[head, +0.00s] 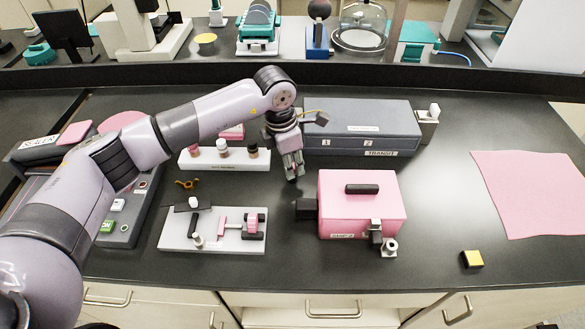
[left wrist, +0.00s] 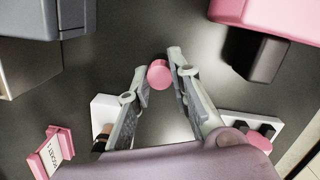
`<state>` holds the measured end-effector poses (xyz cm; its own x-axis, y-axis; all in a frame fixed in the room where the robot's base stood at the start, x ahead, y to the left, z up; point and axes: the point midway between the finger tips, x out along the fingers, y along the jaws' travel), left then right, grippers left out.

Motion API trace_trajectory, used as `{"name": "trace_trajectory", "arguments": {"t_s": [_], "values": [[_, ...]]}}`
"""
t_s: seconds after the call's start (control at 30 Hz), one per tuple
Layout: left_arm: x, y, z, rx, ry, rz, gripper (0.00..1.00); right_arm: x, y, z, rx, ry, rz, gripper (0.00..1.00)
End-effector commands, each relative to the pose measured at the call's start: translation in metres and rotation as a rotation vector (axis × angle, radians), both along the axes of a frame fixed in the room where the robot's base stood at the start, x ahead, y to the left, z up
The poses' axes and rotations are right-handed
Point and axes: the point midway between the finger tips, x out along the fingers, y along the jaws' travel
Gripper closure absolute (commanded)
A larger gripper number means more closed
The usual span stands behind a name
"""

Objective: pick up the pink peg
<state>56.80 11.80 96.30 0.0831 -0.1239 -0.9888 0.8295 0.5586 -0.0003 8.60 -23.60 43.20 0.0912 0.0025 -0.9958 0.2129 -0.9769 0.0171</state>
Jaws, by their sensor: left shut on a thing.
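The pink peg (left wrist: 158,74) shows in the left wrist view as a round pink end between my left gripper's fingertips. My left gripper (head: 293,170) is shut on it, pointing down over the dark bench between the white bottle rack and the pink box. It also shows in the left wrist view (left wrist: 160,82), with a finger on each side of the peg. In the head view I cannot make out the peg at the fingertips. Whether it touches the bench is not clear. My right gripper is not in view.
The pink box (head: 345,205) stands right of the gripper, its black knob (head: 306,209) facing it. A grey case (head: 385,147) is behind, a white bottle rack (head: 190,159) to the left. A white fixture plate (head: 180,241) lies front left.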

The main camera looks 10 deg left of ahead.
Motion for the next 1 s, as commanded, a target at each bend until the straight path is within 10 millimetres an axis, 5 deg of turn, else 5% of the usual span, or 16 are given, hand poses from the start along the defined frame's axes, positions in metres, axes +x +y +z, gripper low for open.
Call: {"name": "trace_trajectory", "arguments": {"t_s": [0.47,1.0], "values": [[0.001,0.0,0.023,-0.001,-0.004,-0.001,1.0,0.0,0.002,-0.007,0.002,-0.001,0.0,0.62],[0.001,0.0,0.155,0.0,-0.005,0.001,1.0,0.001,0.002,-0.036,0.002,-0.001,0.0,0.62]]}}
